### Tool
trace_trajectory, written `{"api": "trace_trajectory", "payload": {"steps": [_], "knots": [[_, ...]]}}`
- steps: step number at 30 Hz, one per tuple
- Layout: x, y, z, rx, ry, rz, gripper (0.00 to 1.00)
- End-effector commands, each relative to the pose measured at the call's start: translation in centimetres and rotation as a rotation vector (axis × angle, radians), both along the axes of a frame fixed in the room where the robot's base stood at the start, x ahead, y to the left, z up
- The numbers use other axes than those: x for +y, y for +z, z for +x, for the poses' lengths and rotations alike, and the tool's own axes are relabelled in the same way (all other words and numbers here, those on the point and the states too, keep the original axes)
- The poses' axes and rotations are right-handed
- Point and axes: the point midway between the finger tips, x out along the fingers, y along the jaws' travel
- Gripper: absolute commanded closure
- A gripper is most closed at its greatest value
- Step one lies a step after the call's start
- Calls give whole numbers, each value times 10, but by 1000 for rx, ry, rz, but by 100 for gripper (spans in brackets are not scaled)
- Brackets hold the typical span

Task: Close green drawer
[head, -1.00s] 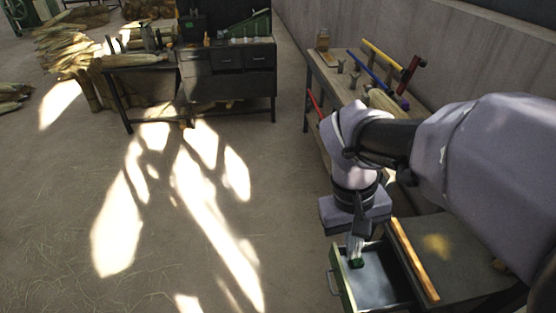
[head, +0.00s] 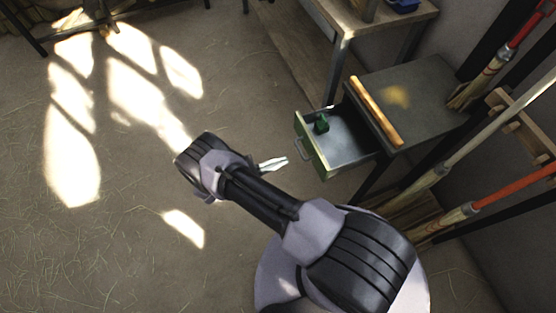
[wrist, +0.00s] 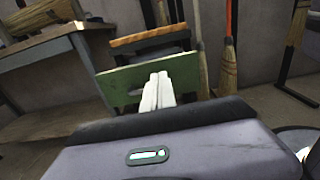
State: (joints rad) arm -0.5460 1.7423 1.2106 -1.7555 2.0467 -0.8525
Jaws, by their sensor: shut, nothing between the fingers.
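The green drawer (head: 311,154) is pulled out of a small dark cabinet (head: 415,100), its green front facing left in the head view. A small dark green object (head: 321,124) lies inside it, near the front. My gripper (head: 284,162) is shut and empty, just left of the drawer front, with a small gap to the drawer that I cannot judge exactly. In the wrist view the green drawer front (wrist: 118,86) stands straight ahead, and my shut fingers (wrist: 158,90) point at it, covering part of its right half.
A wooden bar (head: 376,110) lies along the cabinet top's edge. Brooms (head: 465,212) lean at the right, and one broom (wrist: 228,70) shows in the wrist view. The floor to the left is clear.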

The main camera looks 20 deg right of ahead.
Motion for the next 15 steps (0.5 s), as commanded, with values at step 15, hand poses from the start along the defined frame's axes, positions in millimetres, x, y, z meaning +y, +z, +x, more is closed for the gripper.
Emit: {"api": "trace_trajectory", "payload": {"steps": [15], "knots": [[-94,-2,3,0,-3,2,100]]}}
